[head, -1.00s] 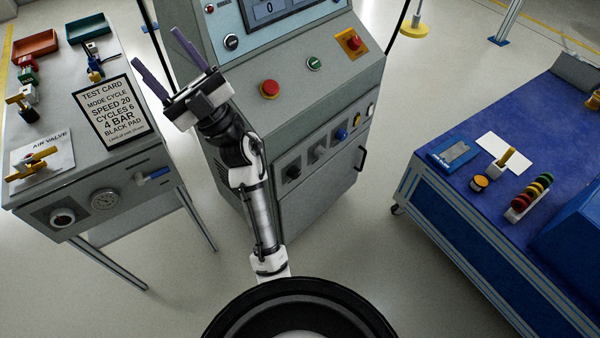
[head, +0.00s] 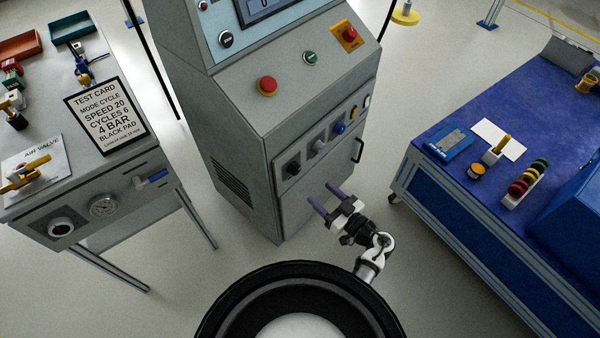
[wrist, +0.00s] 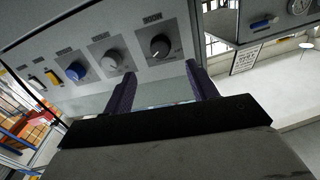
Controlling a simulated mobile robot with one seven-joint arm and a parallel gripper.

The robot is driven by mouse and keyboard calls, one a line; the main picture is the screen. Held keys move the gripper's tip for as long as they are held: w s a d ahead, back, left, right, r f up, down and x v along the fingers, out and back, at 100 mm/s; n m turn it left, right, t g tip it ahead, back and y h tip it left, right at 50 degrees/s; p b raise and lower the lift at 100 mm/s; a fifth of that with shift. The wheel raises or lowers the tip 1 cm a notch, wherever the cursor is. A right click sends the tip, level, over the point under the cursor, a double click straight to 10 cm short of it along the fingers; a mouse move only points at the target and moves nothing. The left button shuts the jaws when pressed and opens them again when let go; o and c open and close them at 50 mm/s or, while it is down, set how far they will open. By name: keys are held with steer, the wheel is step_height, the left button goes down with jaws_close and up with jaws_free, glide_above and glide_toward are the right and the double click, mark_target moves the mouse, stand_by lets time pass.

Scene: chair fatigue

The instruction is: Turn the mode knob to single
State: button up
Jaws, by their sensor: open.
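A grey control cabinet (head: 235,130) stands in the middle of the head view. Its front strip carries a black knob (head: 292,168) at the left end, then a grey knob (head: 318,147) and a blue knob (head: 338,128). The wrist view shows the black knob (wrist: 160,46), grey knob (wrist: 111,61) and blue knob (wrist: 76,71); the small labels are too blurred to read surely, and I cannot tell the knob settings. My gripper (head: 319,192) is open and empty, below the knob strip and apart from it. In the wrist view the black knob lies beyond the gap between my purple fingers (wrist: 160,72).
A red stop button (head: 267,86) and a green button (head: 310,58) sit on the slope above. A blue-topped bench (head: 480,120) stands right. A cabinet handle (head: 358,150) juts out near the strip.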

mark_target(297, 172)
steer(key=p+x, duration=0.1)
steer(key=x, duration=0.9)
steer(key=shift+w+a, duration=0.15)
steer(key=c, duration=1)
